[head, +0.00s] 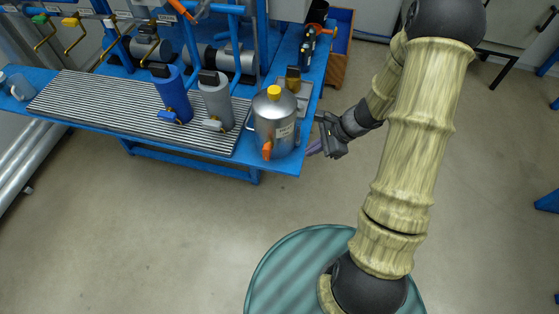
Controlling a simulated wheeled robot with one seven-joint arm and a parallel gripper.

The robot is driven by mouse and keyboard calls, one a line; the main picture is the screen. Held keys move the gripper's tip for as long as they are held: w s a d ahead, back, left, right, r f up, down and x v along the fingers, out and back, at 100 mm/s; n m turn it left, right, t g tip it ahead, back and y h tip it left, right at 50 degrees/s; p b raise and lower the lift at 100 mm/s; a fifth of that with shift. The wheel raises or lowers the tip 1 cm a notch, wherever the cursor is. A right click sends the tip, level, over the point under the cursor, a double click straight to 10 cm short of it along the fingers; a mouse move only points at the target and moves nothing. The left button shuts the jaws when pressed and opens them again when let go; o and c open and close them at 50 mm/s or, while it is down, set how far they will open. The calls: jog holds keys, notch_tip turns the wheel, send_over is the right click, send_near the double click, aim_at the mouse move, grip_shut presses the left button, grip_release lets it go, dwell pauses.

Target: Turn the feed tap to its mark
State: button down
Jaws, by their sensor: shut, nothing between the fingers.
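The metal canister (276,127) with a yellow cap stands at the right end of the blue bench, and an orange tap handle (267,150) sits low on its front. Several other taps are on the pipework at the back left, among them a yellow-handled one (70,22) and an orange-handled one (178,8). The labels are too small to read, so I cannot tell which is the feed tap or see its mark. My gripper (324,147) is shut and empty, just off the bench's right end, to the right of the canister and apart from it.
The blue bench (285,165) carries a ribbed grey mat (90,108). A blue bottle (173,95) and a grey bottle (215,100) stand on it. The floor in front is clear.

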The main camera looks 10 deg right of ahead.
aim_at(267, 152)
jog(key=w+d+f+m+t+y+b, duration=0.1)
jog(key=w+f+m, duration=0.2)
jog(key=f+m, duration=0.1)
jog(key=shift+w+d+f+t, duration=0.25)
jog(key=shift+f+t, duration=0.15)
jog(key=shift+f, duration=0.35)
jog(key=shift+a, duration=0.1)
jog(key=x, duration=1)
jog(key=shift+a+b, duration=0.2)
jog(key=shift+b, duration=0.15)
jog(key=shift+w+a+r, duration=0.1)
jog(key=shift+w+a, duration=0.15)
jog(key=shift+a, duration=0.35)
jog(key=shift+w+a+r, duration=0.1)
jog(key=shift+w+a, duration=0.15)
jog(key=shift+a, duration=0.35)
jog(key=shift+w+a+p, duration=0.15)
jog(key=shift+a+p, duration=0.15)
jog(key=shift+a, duration=0.35)
jog(key=shift+d+f+y+b, duration=0.2)
jog(key=shift+f+y+b, duration=0.05)
jog(key=shift+y+b, duration=0.2)
